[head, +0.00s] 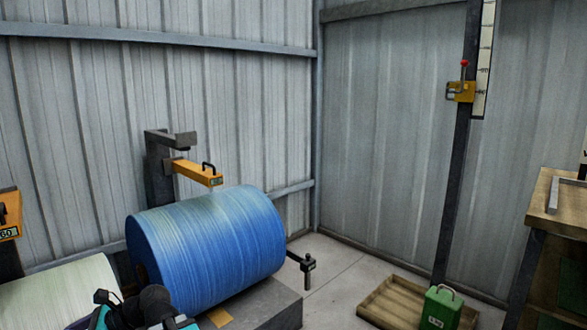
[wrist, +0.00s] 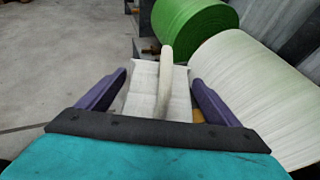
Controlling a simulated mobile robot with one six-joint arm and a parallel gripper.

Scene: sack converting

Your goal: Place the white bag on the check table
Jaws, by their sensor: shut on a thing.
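The white bag (wrist: 143,100), a pale woven piece with an upright cream strip or handle, is between the purple fingers of my gripper (wrist: 156,82) in the wrist view. My gripper is shut on it; the exact contact is hard to make out. In the head view only part of my arm shows at the bottom left, and the bag is not visible there. A wooden-topped table (head: 570,220) with a metal bar on it stands at the right edge of the head view, partly cut off; it looks like the check table.
A large blue roll (head: 215,245) lies on a grey base, beside a white roll (head: 65,295). A green roll (wrist: 190,22) shows in the wrist view. A green box (head: 440,308) and a wooden tray (head: 385,305) stand by a dark post (head: 455,180). Clear floor (wrist: 60,50) lies left in the wrist view.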

